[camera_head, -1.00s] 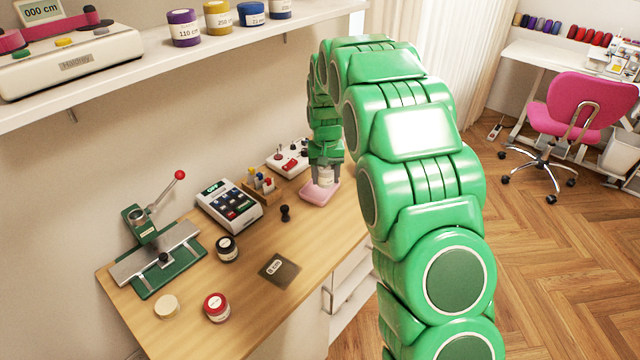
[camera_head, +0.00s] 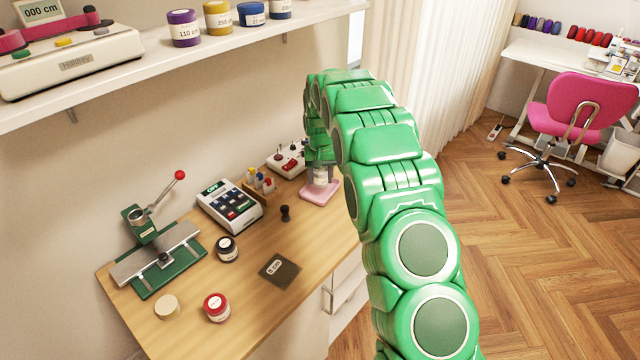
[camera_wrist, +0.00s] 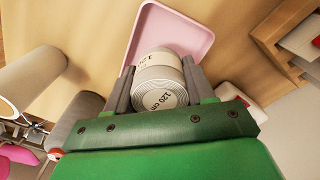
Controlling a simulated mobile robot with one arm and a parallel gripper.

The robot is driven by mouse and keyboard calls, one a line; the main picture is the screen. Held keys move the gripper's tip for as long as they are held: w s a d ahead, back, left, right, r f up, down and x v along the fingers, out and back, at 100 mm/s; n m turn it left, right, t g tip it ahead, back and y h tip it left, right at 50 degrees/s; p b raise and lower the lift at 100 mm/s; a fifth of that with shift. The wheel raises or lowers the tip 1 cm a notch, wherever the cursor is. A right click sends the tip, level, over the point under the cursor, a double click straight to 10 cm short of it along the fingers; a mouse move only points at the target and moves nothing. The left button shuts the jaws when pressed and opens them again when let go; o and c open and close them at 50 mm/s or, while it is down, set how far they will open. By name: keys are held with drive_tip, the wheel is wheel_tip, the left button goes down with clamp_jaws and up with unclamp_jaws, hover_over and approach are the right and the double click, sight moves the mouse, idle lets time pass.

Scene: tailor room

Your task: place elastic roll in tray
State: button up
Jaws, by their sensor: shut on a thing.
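A white elastic roll (camera_wrist: 160,82) with a "120 cm" label is between the fingers of my gripper (camera_wrist: 160,90) in the wrist view. My gripper is shut on it, one finger on each side. In the head view my gripper (camera_head: 320,170) points down at the pink tray (camera_head: 319,196), with the pale roll (camera_head: 320,177) low over it. The tray also shows in the wrist view (camera_wrist: 188,38) behind the roll. I cannot tell whether the roll touches the tray floor.
On the table, a red-lidded roll (camera_head: 216,308), a dark-lidded roll (camera_head: 227,249), a cream disc (camera_head: 166,307) and a dark plate (camera_head: 279,270) lie left of the tray. A keypad device (camera_head: 229,205) and a green press (camera_head: 155,255) stand along the wall. A shelf (camera_head: 200,52) is above.

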sight(320, 183)
drive_tip(key=shift+w+f, duration=0.3)
drive_tip(key=shift+f, duration=1.55)
drive_tip(key=shift+f, duration=0.15)
drive_tip(key=o, duration=0.8)
drive_tip(key=shift+o, duration=0.2)
